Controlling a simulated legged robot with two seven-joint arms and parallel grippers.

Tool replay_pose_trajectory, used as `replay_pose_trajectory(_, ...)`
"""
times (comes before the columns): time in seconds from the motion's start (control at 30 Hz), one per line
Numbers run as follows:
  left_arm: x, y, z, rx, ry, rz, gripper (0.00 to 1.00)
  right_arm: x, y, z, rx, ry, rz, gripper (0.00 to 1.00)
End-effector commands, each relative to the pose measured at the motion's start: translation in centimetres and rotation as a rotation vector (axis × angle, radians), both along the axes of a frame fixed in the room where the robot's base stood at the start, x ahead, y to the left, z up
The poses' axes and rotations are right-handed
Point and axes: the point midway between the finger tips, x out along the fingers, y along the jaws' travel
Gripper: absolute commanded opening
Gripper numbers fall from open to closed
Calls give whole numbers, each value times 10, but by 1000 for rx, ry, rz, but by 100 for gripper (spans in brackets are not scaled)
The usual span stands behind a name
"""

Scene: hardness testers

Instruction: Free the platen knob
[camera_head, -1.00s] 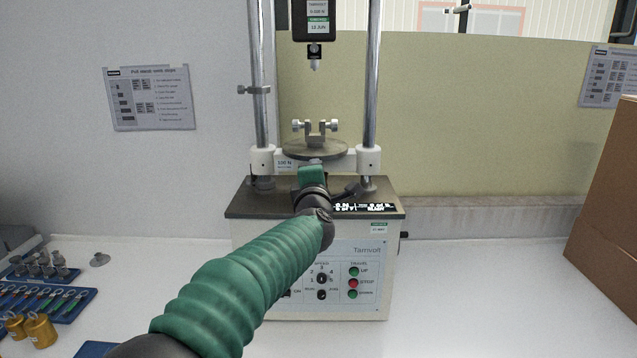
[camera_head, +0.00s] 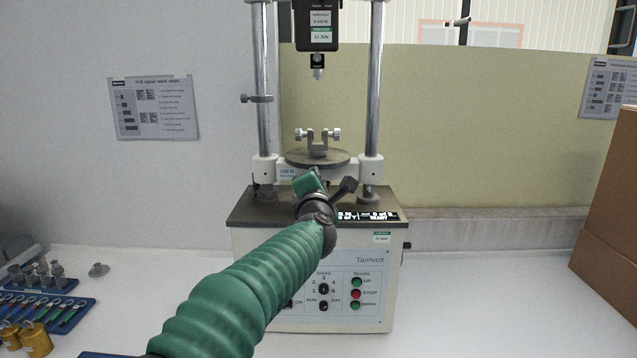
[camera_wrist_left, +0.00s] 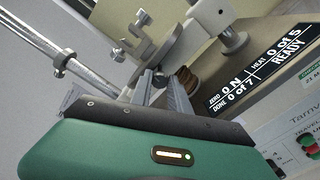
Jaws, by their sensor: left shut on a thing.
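The tester (camera_head: 320,250) stands on the white bench with a round grey platen (camera_head: 318,157) between its two columns. A small two-screw clamp (camera_head: 318,139) sits on the platen. In the left wrist view, a brown ribbed knob (camera_wrist_left: 188,80) shows under the platen, right beside the fingers. My left gripper (camera_head: 308,182) is just below the platen and covers the knob in the head view. It also shows in the left wrist view (camera_wrist_left: 163,88), shut on what seems to be this knob; the contact is partly hidden. My right gripper is not in view.
A display (camera_wrist_left: 258,76) on the tester's deck reads READY. The gauge head (camera_head: 317,25) hangs above the platen. Blue trays (camera_head: 45,312) with tools and brass weights (camera_head: 35,335) lie at left. A cardboard box (camera_head: 610,200) stands at right.

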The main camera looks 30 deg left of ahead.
Motion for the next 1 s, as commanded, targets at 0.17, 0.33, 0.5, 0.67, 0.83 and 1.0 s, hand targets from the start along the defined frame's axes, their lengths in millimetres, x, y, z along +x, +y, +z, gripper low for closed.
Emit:
replay_pose_trajectory(0.17, 1, 1, -8, -6, 12, 1, 30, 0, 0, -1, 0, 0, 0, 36)
replay_pose_trajectory(0.33, 1, 0, -6, -3, 9, 0, 44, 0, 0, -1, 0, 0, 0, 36)
replay_pose_trajectory(0.5, 1, 0, -4, -2, 6, -1, 44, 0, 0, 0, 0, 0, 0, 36)
replay_pose_trajectory(0.67, -6, -5, -3, -1, 4, -2, 44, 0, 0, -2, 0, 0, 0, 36)
replay_pose_trajectory(0.83, -39, -25, -2, -1, 2, -4, 44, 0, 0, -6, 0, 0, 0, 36)
replay_pose_trajectory(1.0, -84, -52, -2, -2, 3, -3, 44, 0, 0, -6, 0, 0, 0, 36)
